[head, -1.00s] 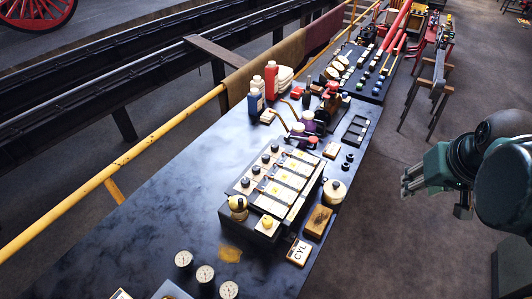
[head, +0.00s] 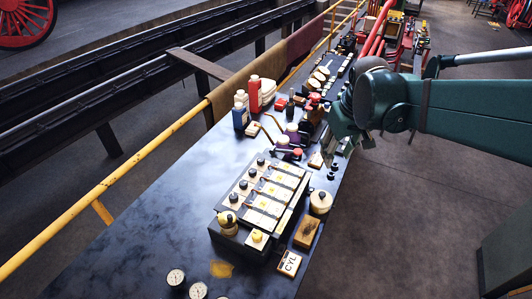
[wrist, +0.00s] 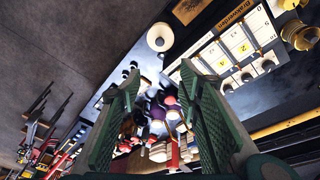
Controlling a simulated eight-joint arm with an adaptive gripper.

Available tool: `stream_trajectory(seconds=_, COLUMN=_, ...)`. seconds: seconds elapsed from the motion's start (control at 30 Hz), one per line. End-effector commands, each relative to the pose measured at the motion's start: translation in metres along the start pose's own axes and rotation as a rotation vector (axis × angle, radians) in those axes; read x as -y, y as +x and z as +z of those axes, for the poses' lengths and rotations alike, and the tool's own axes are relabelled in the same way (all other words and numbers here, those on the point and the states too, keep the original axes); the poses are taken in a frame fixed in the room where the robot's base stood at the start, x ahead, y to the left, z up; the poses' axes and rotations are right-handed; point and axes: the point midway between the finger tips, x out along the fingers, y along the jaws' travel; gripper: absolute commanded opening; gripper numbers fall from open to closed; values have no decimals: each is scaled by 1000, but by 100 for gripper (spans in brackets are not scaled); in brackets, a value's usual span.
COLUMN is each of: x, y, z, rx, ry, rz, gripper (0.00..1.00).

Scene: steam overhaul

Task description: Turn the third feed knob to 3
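The lubricator box (head: 263,205) stands on the dark bench, with pale panels on top and a row of black feed knobs (head: 243,184) along its left side. In the wrist view the box (wrist: 222,57) is at upper right, with yellow marks on its panels and the dark knobs (wrist: 247,77) along their lower edge. I cannot tell which knob counts as third, nor read any setting. My gripper (head: 338,148) is above the bench's right side, beyond and right of the box, apart from the knobs. In the wrist view my gripper (wrist: 160,72) is open and empty, fingers wide apart.
Red and blue bottles (head: 254,94) and purple-topped oil cans (head: 291,133) stand behind the box. A round cream pot (head: 320,203), a wooden block (head: 306,230) and a CYL sign (head: 289,263) are at its right. The bench's left front is mostly clear. A yellow rail (head: 140,180) runs along the left.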

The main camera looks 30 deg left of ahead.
Motion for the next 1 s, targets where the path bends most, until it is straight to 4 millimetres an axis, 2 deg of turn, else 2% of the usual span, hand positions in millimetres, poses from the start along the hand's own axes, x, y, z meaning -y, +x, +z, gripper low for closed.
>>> stream_trajectory(seconds=0.1, x=18, y=10, z=-23, rx=20, ry=-46, rz=-13, gripper=35)
stream_trajectory(seconds=0.5, x=84, y=51, z=-84, rx=91, ry=-196, rz=-53, gripper=35)
stream_trajectory(seconds=1.0, x=184, y=114, z=-140, rx=178, ry=-385, rz=-97, gripper=35)
